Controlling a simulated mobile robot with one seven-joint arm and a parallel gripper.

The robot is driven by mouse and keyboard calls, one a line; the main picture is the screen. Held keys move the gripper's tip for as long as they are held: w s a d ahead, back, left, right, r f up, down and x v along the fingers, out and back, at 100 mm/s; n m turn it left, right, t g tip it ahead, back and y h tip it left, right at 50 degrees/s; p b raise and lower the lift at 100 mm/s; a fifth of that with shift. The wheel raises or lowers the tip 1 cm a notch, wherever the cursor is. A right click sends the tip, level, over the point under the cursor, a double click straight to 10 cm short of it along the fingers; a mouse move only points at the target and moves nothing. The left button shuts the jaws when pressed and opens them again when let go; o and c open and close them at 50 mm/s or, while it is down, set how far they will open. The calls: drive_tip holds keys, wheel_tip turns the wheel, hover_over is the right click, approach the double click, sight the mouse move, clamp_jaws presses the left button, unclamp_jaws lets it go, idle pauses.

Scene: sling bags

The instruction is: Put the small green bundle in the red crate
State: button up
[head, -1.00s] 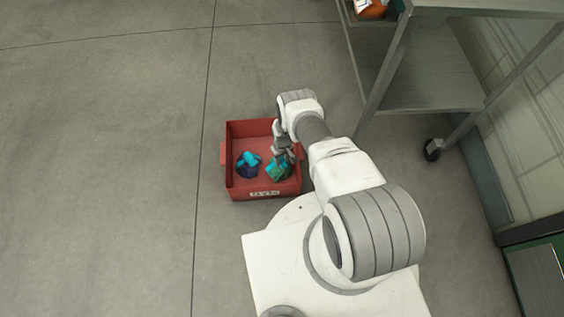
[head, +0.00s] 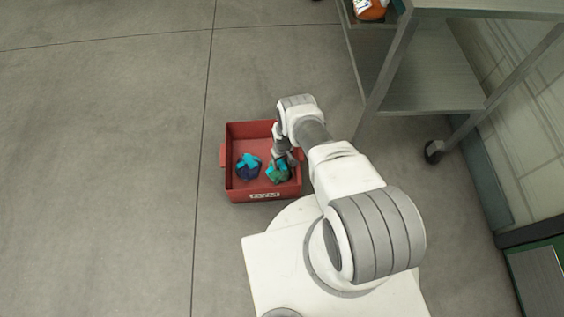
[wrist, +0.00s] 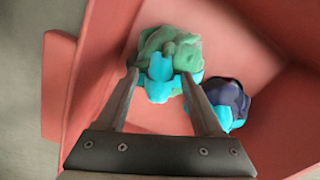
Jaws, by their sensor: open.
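The small green bundle (head: 279,174), with a bright cyan band, is inside the red crate (head: 262,197), at its right side. It also shows in the wrist view (wrist: 183,52), just beyond my fingertips, with its cyan part between them. My gripper (wrist: 160,77) is open, its two fingers apart on either side of the cyan part. In the head view my gripper (head: 285,158) is over the right part of the crate, close to the bundle. I cannot tell whether a finger touches the bundle.
A dark blue bundle with cyan bands (head: 248,167) lies in the crate, left of the green one. A grey metal rack on wheels (head: 425,80) stands at the upper right, with an orange item (head: 371,9) on it. The floor left of the crate is clear.

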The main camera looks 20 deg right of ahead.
drive_tip(key=w+r+t+p, duration=0.1)
drive_tip(key=w+r+p, duration=0.3)
drive_tip(key=r, duration=1.2)
drive_tip(key=w+r+p, duration=0.2)
drive_tip(key=w+r, duration=0.4)
drive_tip(key=r, duration=1.1)
wheel_tip(320, 180, up, 25)
drive_tip(key=m+t, duration=0.1)
drive_tip(key=s+r+m+t, duration=0.1)
drive_tip(key=s+r, duration=0.6)
drive_tip(key=r, duration=0.3)
drive_tip(key=s+r+t, duration=0.1)
drive_tip(key=s+r, duration=0.6)
drive_tip(key=r, duration=0.3)
drive_tip(key=s+r, duration=0.2)
drive_tip(key=s, duration=0.7)
drive_tip(key=s+r+t, duration=0.1)
drive_tip(key=s+r, duration=0.2)
drive_tip(key=s, duration=0.7)
drive_tip(key=shift+s+a+m+t, duration=0.3)
drive_tip(key=shift+a+m, duration=0.1)
